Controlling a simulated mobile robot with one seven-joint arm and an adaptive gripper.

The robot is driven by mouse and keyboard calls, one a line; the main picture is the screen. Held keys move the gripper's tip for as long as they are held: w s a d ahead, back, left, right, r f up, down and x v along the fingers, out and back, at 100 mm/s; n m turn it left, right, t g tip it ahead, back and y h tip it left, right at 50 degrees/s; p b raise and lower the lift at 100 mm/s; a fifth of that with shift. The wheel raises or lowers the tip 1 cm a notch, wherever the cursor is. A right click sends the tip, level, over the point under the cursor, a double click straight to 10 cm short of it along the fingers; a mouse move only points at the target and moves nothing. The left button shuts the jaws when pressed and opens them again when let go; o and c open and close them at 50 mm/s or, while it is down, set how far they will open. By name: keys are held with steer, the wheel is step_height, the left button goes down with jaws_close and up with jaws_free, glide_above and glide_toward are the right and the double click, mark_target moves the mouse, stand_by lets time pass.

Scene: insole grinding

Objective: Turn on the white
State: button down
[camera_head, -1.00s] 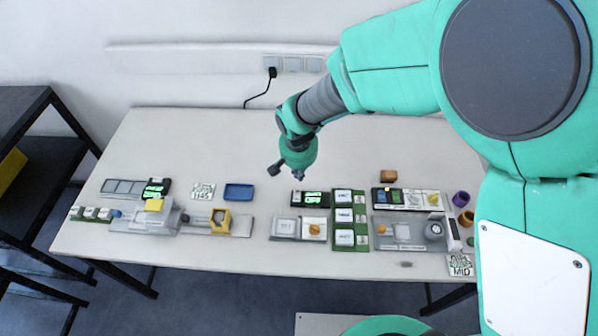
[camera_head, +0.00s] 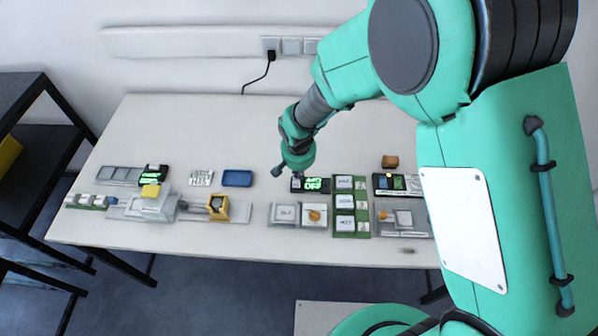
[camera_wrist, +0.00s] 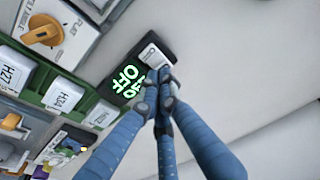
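A small black box (camera_head: 318,185) with a green lit display stands on the table; the display appears to read OFF. In the wrist view the box (camera_wrist: 135,78) has a white switch (camera_wrist: 152,56) at one end, beside the green letters. My gripper (camera_wrist: 165,82) has its blue fingers drawn together, with no object visible between them. Its tips overlap the switch's edge in the wrist view; I cannot tell whether they touch. In the head view my gripper (camera_head: 296,176) is over the left end of the box, partly hiding it.
A green rack of white labelled blocks (camera_head: 344,226) and a grey unit with an orange knob (camera_head: 314,216) are close by. A blue tray (camera_head: 237,178) lies to the left. The back of the table is clear. My arm hides the right end.

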steer(key=shift+w+g+p, duration=0.2)
steer(key=shift+g+p, duration=0.1)
steer(key=shift+p, duration=0.7)
steer(key=shift+p, duration=0.35)
steer(key=shift+w+f+g+p, duration=0.2)
steer(key=shift+g+p, duration=0.2)
steer(key=shift+p, duration=0.25)
steer(key=shift+f, duration=0.2)
steer(key=shift+s, duration=0.25)
